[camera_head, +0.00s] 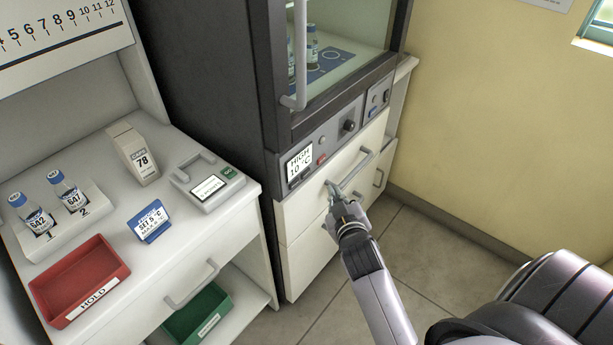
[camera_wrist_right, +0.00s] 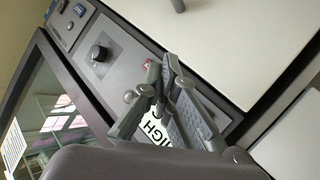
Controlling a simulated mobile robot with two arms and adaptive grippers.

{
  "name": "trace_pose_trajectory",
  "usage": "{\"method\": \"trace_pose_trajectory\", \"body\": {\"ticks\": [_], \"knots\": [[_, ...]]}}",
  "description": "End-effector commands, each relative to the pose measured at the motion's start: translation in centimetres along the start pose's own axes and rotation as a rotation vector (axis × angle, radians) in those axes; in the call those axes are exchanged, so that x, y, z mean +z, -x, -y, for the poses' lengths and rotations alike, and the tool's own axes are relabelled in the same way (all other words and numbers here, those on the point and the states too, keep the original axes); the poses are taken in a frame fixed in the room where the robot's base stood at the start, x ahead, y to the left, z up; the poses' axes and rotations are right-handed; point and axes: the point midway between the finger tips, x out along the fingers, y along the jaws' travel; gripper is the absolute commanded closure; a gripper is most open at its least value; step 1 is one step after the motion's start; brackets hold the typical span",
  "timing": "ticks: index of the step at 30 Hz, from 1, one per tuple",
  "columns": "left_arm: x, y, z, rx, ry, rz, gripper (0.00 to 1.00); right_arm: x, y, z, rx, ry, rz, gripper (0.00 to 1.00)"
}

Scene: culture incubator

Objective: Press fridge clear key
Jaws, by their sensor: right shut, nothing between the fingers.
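The fridge (camera_head: 267,85) stands at the back with a grey control panel (camera_head: 334,138) below its glass door. A display (camera_head: 299,164) on the panel reads "HIGH 10 °C". Beside it are a small red key (camera_head: 321,160) and a black knob (camera_head: 349,126). The red key (camera_wrist_right: 148,64) and knob (camera_wrist_right: 98,53) also show in the right wrist view. I cannot read which key is the clear key. My right gripper (camera_head: 332,188) is shut and empty, in front of the drawer just below the panel. In the right wrist view its fingers (camera_wrist_right: 167,78) partly cover the display. My left gripper is out of view.
A drawer handle (camera_head: 352,168) sticks out below the panel near my right gripper. The white bench (camera_head: 115,202) at left holds vials in a rack, a red tray (camera_head: 80,283), a blue sign (camera_head: 149,221) and a small device (camera_head: 208,182). The floor at right is clear.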

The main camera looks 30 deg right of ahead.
Motion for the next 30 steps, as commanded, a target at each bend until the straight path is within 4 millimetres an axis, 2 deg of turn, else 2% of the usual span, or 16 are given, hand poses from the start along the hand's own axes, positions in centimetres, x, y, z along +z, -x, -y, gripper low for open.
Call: {"method": "trace_pose_trajectory", "body": {"ticks": [1,5,12,30], "knots": [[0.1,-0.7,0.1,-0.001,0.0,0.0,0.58,-0.2,-0.7,0.6,0.0,-0.002,-0.002,1.0],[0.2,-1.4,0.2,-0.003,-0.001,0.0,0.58,-1.2,-1.9,1.5,0.0,-0.002,-0.002,1.0],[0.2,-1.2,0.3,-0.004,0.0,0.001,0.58,-2.4,-3.4,2.5,0.0,-0.002,0.0,1.0],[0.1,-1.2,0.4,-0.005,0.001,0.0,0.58,-2.7,-3.8,2.7,0.0,0.0,0.001,1.0]]}}
